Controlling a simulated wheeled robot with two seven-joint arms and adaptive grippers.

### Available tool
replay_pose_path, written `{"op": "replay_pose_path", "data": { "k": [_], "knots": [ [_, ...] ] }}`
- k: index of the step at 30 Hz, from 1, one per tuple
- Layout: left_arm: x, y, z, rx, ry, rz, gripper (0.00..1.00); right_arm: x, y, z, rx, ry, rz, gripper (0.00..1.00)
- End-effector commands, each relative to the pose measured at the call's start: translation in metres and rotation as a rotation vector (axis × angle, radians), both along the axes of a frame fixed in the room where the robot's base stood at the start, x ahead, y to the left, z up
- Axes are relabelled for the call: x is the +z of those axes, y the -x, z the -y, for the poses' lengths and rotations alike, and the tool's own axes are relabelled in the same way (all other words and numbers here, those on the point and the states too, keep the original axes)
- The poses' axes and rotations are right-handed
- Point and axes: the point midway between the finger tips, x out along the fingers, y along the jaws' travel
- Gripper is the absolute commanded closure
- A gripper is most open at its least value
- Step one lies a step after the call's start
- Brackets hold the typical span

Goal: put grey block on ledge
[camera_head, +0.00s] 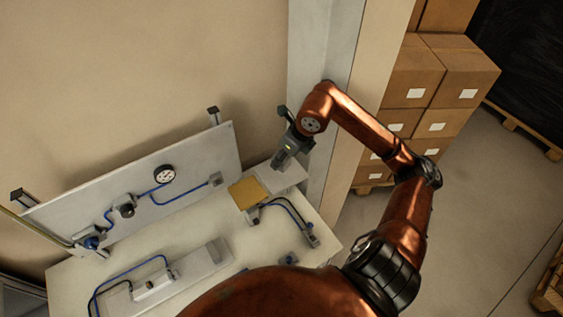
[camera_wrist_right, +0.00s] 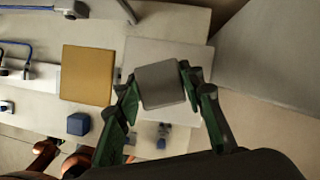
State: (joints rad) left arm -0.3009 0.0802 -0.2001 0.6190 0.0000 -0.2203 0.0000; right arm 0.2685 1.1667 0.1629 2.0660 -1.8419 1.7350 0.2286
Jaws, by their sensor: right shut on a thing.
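The grey block (camera_wrist_right: 160,85) is a small square block between the green fingers of my right gripper (camera_wrist_right: 159,80) in the wrist view. The fingers are shut on its two sides. A flat light-grey plate, which looks like the ledge (camera_wrist_right: 190,52), lies beneath the block in that view. In the head view the ledge (camera_head: 288,178) is at the back right corner of the table, beside a yellow square (camera_head: 248,193). My right gripper (camera_head: 278,164) is over the ledge's back left part there. I cannot tell whether the block touches the ledge. My left gripper is not in view.
The yellow square also shows in the wrist view (camera_wrist_right: 87,74). An upright grey panel (camera_head: 135,190) with blue cables stands behind the table (camera_head: 215,213). Cabled fixtures (camera_head: 290,220) lie in front of the ledge. A pillar (camera_head: 325,100) rises close behind it. Boxes (camera_head: 440,75) are stacked right.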

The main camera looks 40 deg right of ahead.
Motion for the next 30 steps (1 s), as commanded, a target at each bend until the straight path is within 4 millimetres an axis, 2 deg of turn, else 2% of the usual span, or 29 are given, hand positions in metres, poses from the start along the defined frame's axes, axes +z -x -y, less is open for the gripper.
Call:
{"op": "replay_pose_path", "data": {
  "k": [3, 6, 18, 19, 26, 30],
  "knots": [
    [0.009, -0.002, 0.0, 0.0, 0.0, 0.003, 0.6, -0.017, 0.002, -0.002, 0.001, -0.005, -0.002, 0.96],
    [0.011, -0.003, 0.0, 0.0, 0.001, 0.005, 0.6, -0.026, 0.001, -0.001, 0.0, -0.002, -0.001, 0.96],
    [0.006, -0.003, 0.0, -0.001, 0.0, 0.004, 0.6, -0.032, 0.001, -0.001, 0.001, 0.0, 0.0, 0.96],
    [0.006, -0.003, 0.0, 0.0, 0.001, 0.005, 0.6, -0.032, 0.001, -0.001, 0.001, 0.0, 0.0, 0.63],
    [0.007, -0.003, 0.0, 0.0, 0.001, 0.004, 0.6, -0.031, 0.001, -0.001, 0.001, -0.001, 0.0, 0.47],
    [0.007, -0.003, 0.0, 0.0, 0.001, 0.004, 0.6, -0.03, 0.001, -0.001, 0.001, -0.001, 0.0, 0.47]
  ]
}}
